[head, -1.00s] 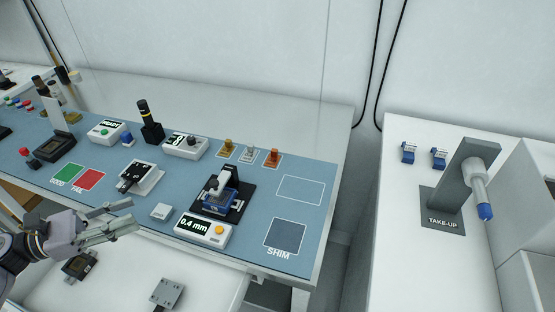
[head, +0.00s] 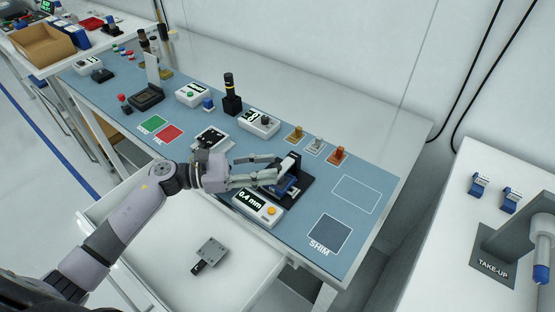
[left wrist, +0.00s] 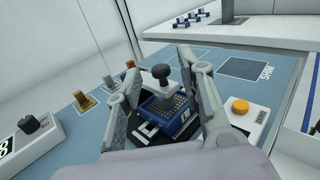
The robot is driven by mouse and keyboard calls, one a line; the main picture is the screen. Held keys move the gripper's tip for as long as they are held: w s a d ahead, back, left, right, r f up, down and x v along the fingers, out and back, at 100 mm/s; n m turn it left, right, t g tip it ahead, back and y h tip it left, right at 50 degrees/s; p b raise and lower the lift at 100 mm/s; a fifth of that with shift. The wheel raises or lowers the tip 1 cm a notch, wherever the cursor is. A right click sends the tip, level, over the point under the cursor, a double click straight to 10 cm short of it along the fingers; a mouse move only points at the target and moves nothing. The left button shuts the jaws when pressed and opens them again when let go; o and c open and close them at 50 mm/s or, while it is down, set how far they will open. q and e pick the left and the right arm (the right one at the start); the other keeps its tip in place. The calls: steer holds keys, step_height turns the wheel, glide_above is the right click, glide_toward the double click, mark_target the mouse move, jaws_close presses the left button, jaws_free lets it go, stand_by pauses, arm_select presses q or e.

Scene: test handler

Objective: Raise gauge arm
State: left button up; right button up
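The gauge (head: 290,188) stands on a black base at the front of the blue bench mat. Its light grey arm (head: 288,163) shows in the head view. Whether a finger touches the gauge is unclear. My right gripper is not in view.
A white 0.4 mm readout box (head: 257,206) with an orange button sits just in front of the gauge. The SHIM square (head: 329,232) and an outlined square are clear at the right. The TAKE-UP stand (head: 513,243) is on another table.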

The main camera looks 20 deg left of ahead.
mark_target(277, 166)
arm_select(q)
steer(key=shift+x, duration=1.15)
steer(key=shift+w+d+p, duration=0.15)
steer(key=shift+d+p, duration=0.15)
steer(key=shift+d, duration=0.1)
jaws_close()
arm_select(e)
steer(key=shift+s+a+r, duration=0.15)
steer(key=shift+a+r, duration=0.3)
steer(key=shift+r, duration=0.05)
